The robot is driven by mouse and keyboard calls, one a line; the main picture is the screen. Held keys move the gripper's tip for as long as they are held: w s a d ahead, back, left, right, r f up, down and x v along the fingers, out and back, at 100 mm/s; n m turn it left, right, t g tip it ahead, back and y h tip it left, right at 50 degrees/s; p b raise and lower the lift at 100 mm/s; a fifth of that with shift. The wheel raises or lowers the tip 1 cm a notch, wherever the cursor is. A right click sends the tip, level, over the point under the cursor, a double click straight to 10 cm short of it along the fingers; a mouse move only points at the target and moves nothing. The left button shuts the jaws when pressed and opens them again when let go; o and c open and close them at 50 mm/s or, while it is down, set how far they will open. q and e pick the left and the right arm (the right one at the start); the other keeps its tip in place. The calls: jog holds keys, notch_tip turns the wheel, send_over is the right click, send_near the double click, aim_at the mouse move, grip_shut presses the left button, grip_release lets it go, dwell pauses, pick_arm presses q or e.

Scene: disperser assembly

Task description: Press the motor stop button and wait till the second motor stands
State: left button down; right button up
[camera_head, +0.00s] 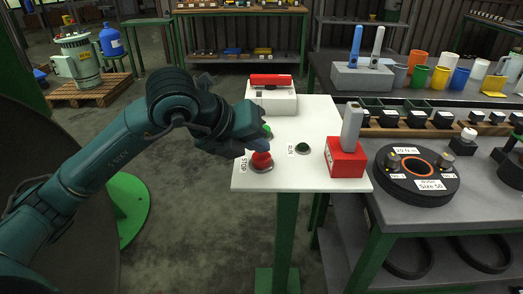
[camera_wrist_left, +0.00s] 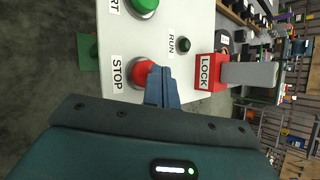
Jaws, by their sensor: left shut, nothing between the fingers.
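The red STOP button (camera_head: 262,160) sits on the near left of a white panel. It also shows in the left wrist view (camera_wrist_left: 142,72). My left gripper (camera_head: 257,147) is shut and empty, its fingertips (camera_wrist_left: 160,78) right beside the red button; I cannot tell whether they touch it. The green START button (camera_head: 267,131) is partly hidden behind my gripper. The RUN lamp (camera_head: 303,148) is dark green and looks unlit. The red LOCK block (camera_head: 346,160) has its grey lever (camera_head: 351,126) upright. My right gripper is not in view. I cannot tell which machine is the second motor.
The white panel (camera_head: 318,112) stands on a green post and carries a white box with a red top (camera_head: 271,91). A workbench on the right bears a black ring (camera_head: 417,177) labelled Size 50. A pale green machine (camera_head: 78,59) stands on a pallet at back left.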

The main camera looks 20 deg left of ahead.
aim_at(257, 158)
pick_arm(q)
jog(key=shift+r, duration=0.45)
jog(key=shift+r, duration=0.1)
jog(key=shift+r+p, duration=1.8)
jog(key=shift+r, duration=0.65)
